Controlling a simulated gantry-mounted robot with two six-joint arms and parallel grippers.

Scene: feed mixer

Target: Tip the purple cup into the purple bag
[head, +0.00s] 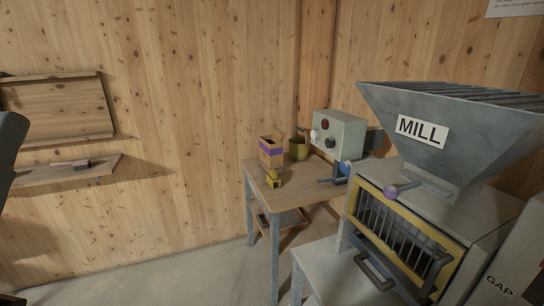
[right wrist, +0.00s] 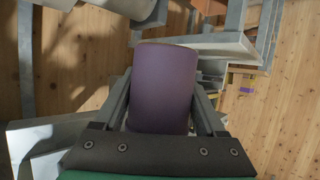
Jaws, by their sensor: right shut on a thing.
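The purple cup (right wrist: 163,88) fills the middle of the right wrist view, with its side facing the camera. My right gripper (right wrist: 165,95) is shut on it, one finger on each side. The cup's inside and contents are hidden. The purple bag (head: 271,153), a tan bag with a purple band and an open top, stands upright on a small wooden table in the head view. Neither the cup nor my right gripper can be made out in the head view. My left gripper is not in view.
The small table (head: 257,171) also holds an olive cup (head: 299,149), a yellow item (head: 273,180) before the bag and a grey control box (head: 339,134). The large mill (head: 440,130) stands at right. A wall shelf (head: 60,172) is at left. Open floor lies left of the table.

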